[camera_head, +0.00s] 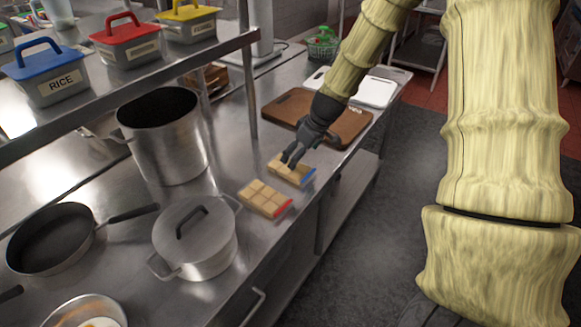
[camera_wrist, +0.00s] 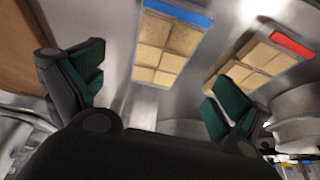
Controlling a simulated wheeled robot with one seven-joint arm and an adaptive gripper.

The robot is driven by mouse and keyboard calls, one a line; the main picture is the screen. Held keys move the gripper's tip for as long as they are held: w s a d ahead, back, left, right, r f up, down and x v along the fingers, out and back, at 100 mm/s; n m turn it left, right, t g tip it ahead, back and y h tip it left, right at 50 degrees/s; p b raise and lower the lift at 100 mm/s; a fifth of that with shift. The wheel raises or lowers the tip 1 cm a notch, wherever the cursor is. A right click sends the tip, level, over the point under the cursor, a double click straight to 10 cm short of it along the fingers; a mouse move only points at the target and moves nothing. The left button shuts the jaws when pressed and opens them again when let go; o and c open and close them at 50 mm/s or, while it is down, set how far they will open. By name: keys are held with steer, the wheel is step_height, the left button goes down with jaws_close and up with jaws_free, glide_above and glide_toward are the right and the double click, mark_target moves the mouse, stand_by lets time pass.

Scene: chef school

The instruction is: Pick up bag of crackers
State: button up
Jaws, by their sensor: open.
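Two flat packs of square crackers lie on the steel counter. One has a blue end strip (camera_head: 297,173) and the other has a red end strip (camera_head: 266,199), nearer the pot. My gripper (camera_head: 292,158) is over the far end of the blue-striped pack and hides part of it. In the wrist view my open gripper (camera_wrist: 155,88) has its fingers spread wide, with the blue-striped pack (camera_wrist: 167,46) between and beyond them. The red-striped pack (camera_wrist: 258,57) shows beyond the right finger. Nothing is held; contact with the pack cannot be told.
A brown cutting board (camera_head: 345,128) and a white board (camera_head: 372,92) lie behind the packs. A lidded pot (camera_head: 205,250), a tall pot (camera_head: 165,150) and a pan (camera_head: 48,240) stand to the left. A shelf (camera_head: 130,85) with labelled bins overhangs the counter. The counter's front edge is close to the packs.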

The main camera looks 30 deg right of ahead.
mark_target(302, 174)
steer(key=shift+x, duration=0.85)
steer(key=shift+f, duration=0.15)
steer(key=shift+p+x, duration=1.05)
steer(key=shift+x, duration=0.3)
steer(key=shift+p+x, duration=0.3)
steer(key=shift+x, duration=1)
steer(key=shift+a, duration=0.1)
steer(key=shift+c, duration=0.4)
steer(key=c, duration=1)
